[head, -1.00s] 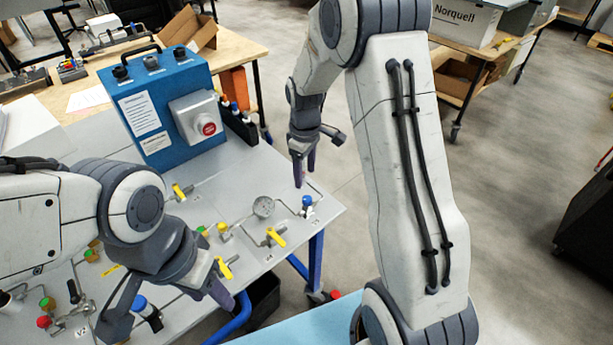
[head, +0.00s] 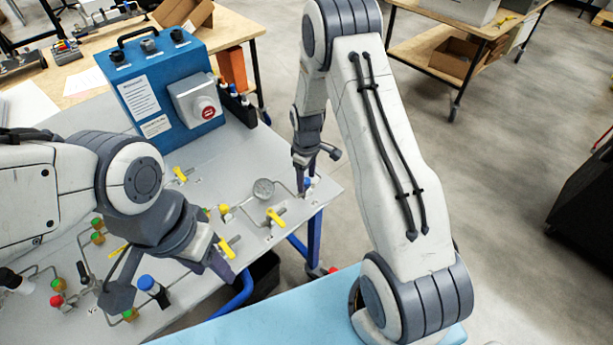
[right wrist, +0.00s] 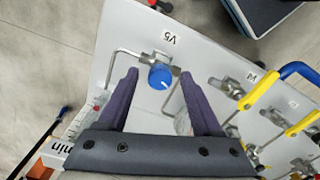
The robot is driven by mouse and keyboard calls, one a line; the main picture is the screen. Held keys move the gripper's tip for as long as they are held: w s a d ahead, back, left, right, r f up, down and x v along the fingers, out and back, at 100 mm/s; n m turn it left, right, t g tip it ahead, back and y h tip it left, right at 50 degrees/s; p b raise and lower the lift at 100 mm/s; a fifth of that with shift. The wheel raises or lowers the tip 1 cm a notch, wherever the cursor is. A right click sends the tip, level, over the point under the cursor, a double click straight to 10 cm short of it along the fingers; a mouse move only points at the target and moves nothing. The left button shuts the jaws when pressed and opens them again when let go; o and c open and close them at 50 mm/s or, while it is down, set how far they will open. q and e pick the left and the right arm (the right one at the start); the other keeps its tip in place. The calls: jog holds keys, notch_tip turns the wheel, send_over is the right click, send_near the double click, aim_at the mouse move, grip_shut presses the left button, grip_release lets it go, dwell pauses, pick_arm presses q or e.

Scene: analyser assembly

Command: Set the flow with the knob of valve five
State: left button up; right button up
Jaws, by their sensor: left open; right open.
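Valve five is a small valve with a round blue knob (right wrist: 160,76), marked V5 on the grey panel (right wrist: 215,50). In the head view the blue knob (head: 308,184) is near the panel's right corner, partly hidden by my right gripper (head: 304,186). In the right wrist view my right gripper (right wrist: 162,85) is open, its purple fingers on either side of the knob. Whether they touch it I cannot tell. My left gripper (head: 172,285) is open and empty over the panel's front left part, beside a blue-capped fitting (head: 147,284).
A pressure gauge (head: 263,189) and a yellow-handled valve (head: 275,216) stand left of the knob. A blue box with a red button (head: 165,90) stands behind on the panel. Open floor lies to the right.

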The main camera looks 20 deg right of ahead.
aim_at(306, 180)
grip_shut()
jog(key=shift+n+b, duration=0.3)
jog(key=shift+n, duration=1.2)
grip_release()
notch_tip(306, 180, up, 11)
jog(key=b, duration=0.2)
jog(key=shift+f, duration=0.2)
